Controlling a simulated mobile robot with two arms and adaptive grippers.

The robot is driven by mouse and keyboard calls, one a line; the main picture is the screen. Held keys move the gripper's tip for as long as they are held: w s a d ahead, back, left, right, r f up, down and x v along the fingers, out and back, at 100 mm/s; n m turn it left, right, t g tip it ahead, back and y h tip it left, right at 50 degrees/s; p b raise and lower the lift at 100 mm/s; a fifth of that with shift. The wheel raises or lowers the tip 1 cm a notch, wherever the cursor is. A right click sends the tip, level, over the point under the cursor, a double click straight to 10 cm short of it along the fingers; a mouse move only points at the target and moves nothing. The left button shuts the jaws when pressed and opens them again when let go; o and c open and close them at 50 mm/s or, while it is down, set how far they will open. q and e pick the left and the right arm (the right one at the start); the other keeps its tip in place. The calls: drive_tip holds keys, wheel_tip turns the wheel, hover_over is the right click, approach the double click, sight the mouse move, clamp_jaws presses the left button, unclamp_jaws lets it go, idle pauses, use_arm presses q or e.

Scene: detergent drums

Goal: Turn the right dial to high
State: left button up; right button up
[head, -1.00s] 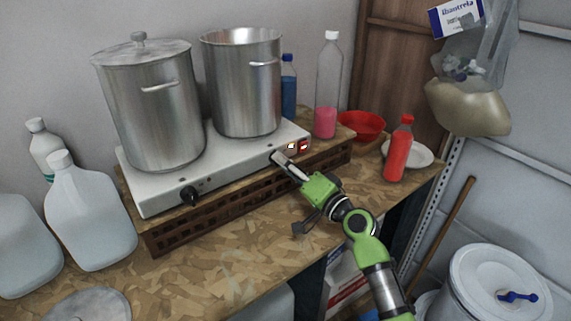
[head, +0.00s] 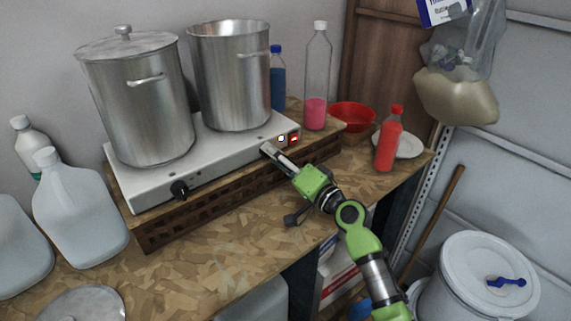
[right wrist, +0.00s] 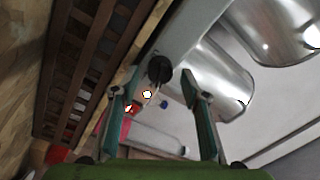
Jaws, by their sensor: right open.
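The right dial is a black knob (right wrist: 159,68) on the front of the white hot plate (head: 225,163). In the right wrist view it lies between the two fingertips of my right gripper (right wrist: 161,76). The fingers are apart, one on each side of the knob; contact is not clear. In the head view my right gripper (head: 268,150) reaches the right end of the hot plate's front and hides this dial, so its setting cannot be read. The left dial (head: 179,190) is black and shows clear. My left gripper is not in view.
A lidded pot (head: 140,105) and an open pot (head: 230,80) stand on the hot plate. A lit red switch (head: 294,138) is right of the gripper. A red bottle (head: 388,142) and red bowl (head: 351,116) stand at the right. The bench front is mostly clear.

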drive_tip(key=v, duration=1.1)
drive_tip(key=shift+s+d, duration=0.25)
drive_tip(key=shift+s, duration=0.05)
drive_tip(key=shift+f, duration=0.1)
